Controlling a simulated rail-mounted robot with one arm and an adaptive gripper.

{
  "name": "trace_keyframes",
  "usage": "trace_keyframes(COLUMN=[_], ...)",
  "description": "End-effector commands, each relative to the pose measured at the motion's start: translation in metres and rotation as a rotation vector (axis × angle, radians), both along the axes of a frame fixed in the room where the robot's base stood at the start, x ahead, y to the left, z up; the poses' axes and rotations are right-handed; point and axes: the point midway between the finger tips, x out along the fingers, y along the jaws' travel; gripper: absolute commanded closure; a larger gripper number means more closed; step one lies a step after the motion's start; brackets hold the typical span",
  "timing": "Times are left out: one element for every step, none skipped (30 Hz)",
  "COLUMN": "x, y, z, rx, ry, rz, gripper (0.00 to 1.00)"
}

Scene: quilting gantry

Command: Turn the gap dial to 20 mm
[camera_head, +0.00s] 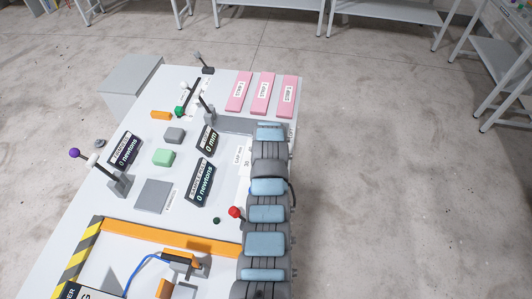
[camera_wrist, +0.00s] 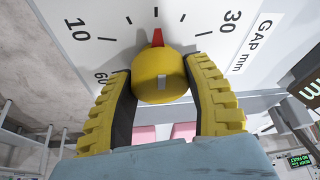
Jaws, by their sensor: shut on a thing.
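The gap dial's yellow knob (camera_wrist: 160,65) is in the upper middle of the wrist view, with a red pointer (camera_wrist: 157,38) on it. The pointer points at or very near the unlabelled tick midway between 10 and 30 on the white scale plate (camera_wrist: 100,15). My gripper (camera_wrist: 160,82) has its yellow-and-black fingers on either side of the knob, shut on it. In the head view my arm hides the knob; only part of the plate with "GAP mm" and "30" (camera_head: 241,158) shows. A black display (camera_head: 208,140) reads 0 mm.
The bench holds a red-knobbed lever (camera_head: 234,212), a purple-knobbed lever (camera_head: 75,153), two displays in newtons (camera_head: 200,182), grey and green blocks (camera_head: 164,157), and pink labelled pieces (camera_head: 263,93) at the back. An orange bar (camera_head: 170,238) lies in front. Floor right of my arm is clear.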

Motion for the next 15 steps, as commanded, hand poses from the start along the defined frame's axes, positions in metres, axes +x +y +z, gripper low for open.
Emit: trace_keyframes(x=[0.0, 0.0, 0.0, -0.0001, -0.0001, -0.0001, -0.0002, -0.0002, -0.0002, -0.0002, -0.0002, -0.0002, -0.0002, -0.0002, -0.0002], y=[-0.0001, 0.0, 0.0, 0.0, 0.0, 0.0001, 0.0, 0.0, 0.0001, 0.0001, 0.0, 0.0001, 0.0001, 0.0001, 0.0001], z=[-0.0001, -0.0002, -0.0002, -0.0003, -0.0003, -0.0003, -0.0004, -0.0005, -0.0005, -0.0005, -0.0005, -0.0005, -0.0005, -0.0005, -0.0005], rx=[0.0, 0.0, 0.0, 0.0, 0.0, 0.0, 0.0, 0.0, 0.001, 0.001, 0.001, 0.001, 0.001, 0.001, 0.001], ry=[0.0, 0.0, 0.0, 0.0, 0.0, 0.0, 0.001, 0.001, 0.001, 0.001, 0.001, 0.001, 0.001, 0.001, 0.001], rz=[0.002, 0.003, 0.004, 0.004, 0.004, 0.004, 0.004, 0.004, 0.004, 0.004, 0.004, 0.004, 0.004, 0.004, 0.004], gripper=[0.84, 0.84, 0.84, 0.84, 0.84, 0.84, 0.84, 0.84, 0.84, 0.84, 0.84, 0.42, 0.33, 0.25, 0.19])
